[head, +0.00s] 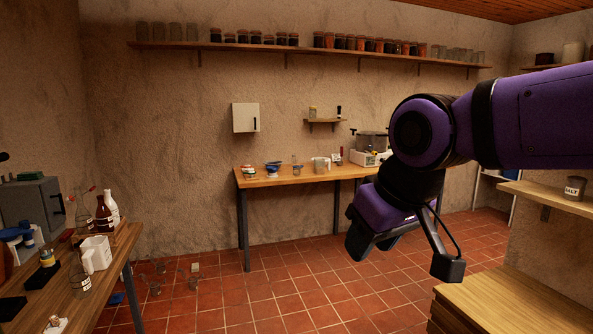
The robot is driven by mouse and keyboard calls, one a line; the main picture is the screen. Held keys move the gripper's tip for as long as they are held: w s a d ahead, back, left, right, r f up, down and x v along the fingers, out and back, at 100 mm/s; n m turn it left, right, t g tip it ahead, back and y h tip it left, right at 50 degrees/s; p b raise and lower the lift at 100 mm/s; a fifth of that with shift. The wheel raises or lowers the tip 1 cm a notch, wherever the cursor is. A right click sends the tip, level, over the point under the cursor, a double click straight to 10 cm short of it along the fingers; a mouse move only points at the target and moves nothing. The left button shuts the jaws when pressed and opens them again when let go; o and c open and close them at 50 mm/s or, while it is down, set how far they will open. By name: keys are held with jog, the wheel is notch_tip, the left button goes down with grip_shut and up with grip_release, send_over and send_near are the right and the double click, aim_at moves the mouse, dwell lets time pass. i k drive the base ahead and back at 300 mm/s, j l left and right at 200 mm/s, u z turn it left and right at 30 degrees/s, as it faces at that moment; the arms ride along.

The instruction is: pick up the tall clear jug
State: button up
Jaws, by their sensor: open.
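A clear, pale container (320,165) stands on the back table (284,181). It is small in this view, and I cannot tell for sure whether it is the tall clear jug. My gripper (403,257) hangs in the air at the right of the head view, pointing down. Its fingers are wide apart with nothing between them. It is in front of the back table and apart from all the vessels.
Several clear glasses (154,289) sit on the tiled floor near the left table. A wooden crate or bench (520,300) is at the lower right, below a shelf with a salt jar (575,188). A long wall shelf (330,53) holds many jars. The middle floor is clear.

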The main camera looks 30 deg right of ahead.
aim_at(319, 164)
jog(key=i+l+z, duration=0.25)
jog(key=i, duration=0.6)
jog(key=i+j+z, duration=0.1)
jog(key=i+z, duration=0.2)
jog(key=i, duration=2.35)
jog(key=i+z, duration=0.75)
jog(key=i+j+z, duration=0.2)
jog(key=i+z, duration=0.15)
jog(key=i, duration=0.15)
jog(key=i+l+z, duration=0.2)
jog(key=i, duration=0.35)
jog(key=i+l+z, duration=0.2)
jog(key=i, duration=0.6)
